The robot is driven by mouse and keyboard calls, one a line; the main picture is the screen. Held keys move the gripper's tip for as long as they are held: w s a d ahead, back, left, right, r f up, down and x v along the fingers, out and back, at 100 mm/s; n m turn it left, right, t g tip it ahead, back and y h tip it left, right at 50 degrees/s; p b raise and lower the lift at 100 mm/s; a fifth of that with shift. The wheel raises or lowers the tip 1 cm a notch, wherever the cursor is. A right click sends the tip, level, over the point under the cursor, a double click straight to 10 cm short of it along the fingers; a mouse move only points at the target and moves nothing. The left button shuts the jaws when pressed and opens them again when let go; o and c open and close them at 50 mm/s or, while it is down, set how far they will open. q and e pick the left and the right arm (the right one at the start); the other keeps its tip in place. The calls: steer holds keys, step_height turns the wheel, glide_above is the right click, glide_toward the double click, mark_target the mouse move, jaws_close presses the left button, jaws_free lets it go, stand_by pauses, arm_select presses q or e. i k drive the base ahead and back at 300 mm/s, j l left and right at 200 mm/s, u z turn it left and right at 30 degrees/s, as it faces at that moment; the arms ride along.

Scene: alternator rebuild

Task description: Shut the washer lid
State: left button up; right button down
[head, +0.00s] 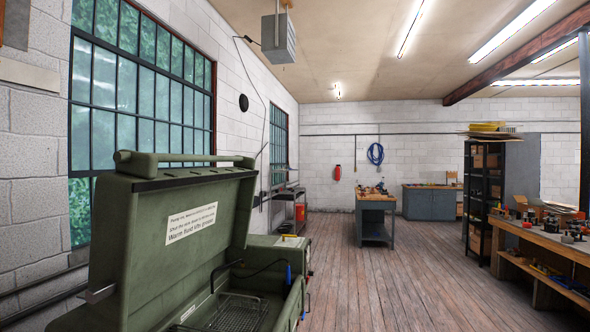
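The green parts washer (290,303) stands at the lower left in the head view, close to me. Its lid (160,262) is raised and leans back toward the window side, with a white printed label (191,222) on its inner face. A rounded bar (180,157) runs along the lid's top edge. Inside the washer are a wire basket (238,312) and a dark hose with a blue part (289,274). Neither of my grippers shows in this view.
A workbench (555,240) with several parts stands at the right. A small bench (376,205) and a grey cabinet (428,203) are at the back. The wooden floor (400,275) between is clear. A wall with windows runs along the left.

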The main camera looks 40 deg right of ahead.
mark_target(152, 227)
steer(key=z, duration=0.6)
steer(key=u, duration=0.6)
steer(key=i+l+u, duration=0.15)
steer(key=l+u, duration=0.2)
steer(key=l, duration=0.3)
steer(key=l+u, duration=0.35)
steer(key=l, duration=0.3)
steer(key=l+u, duration=0.3)
steer(key=l, duration=0.35)
